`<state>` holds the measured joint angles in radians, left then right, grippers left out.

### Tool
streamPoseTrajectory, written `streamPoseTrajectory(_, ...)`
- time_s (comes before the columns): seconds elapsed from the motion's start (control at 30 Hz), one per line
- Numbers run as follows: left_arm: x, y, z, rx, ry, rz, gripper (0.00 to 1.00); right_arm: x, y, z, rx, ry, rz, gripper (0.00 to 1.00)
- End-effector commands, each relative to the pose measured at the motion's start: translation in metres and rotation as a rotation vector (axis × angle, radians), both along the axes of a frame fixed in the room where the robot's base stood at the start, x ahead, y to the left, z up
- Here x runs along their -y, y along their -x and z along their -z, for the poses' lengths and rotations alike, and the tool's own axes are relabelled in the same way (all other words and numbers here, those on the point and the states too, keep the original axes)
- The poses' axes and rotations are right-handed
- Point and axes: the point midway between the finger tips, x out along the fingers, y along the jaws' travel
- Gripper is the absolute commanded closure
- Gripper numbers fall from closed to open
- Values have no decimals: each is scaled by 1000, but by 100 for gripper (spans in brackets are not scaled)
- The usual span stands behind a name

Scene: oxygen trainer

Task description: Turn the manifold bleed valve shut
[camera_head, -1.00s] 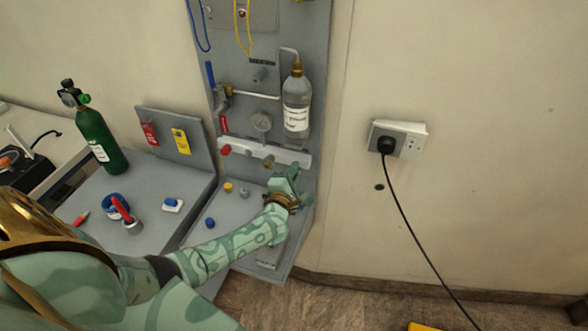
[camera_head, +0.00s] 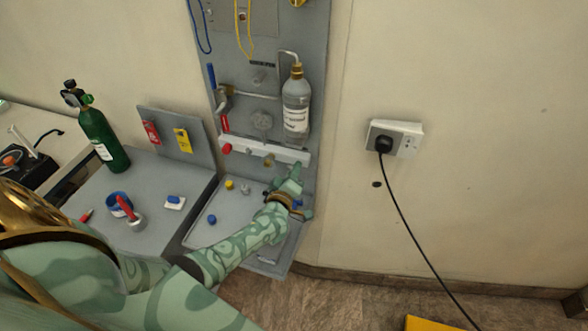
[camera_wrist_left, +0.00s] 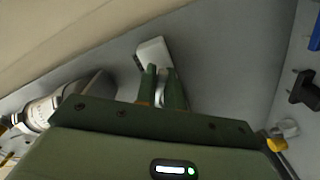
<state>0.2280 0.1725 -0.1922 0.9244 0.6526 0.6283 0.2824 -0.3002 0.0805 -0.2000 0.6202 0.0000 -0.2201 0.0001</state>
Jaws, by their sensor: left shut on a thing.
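My left gripper (camera_head: 296,172) is at the bar's right end. In the left wrist view its two green fingers (camera_wrist_left: 161,88) are shut on a small silver part (camera_wrist_left: 161,92), apparently the manifold bleed valve, in front of a white block (camera_wrist_left: 152,52). The gripper hides this part in the head view, so its turn angle cannot be told. My right gripper is not in view.
The grey tray (camera_head: 225,237) below holds small coloured caps. A green cylinder (camera_head: 103,140) stands at left. The wall at right is clear except for a socket (camera_head: 397,138) with a black cable.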

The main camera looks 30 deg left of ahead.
Motion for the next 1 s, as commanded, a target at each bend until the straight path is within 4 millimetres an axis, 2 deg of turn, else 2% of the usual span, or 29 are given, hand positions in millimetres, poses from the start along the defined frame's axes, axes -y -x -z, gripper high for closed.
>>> streamPoseTrajectory(0.6, 0, 2, 4, -142, -563, 4, 100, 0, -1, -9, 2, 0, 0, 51)
streamPoseTrajectory(1.0, -1, 2, 5, -208, -841, 5, 100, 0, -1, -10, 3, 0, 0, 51)
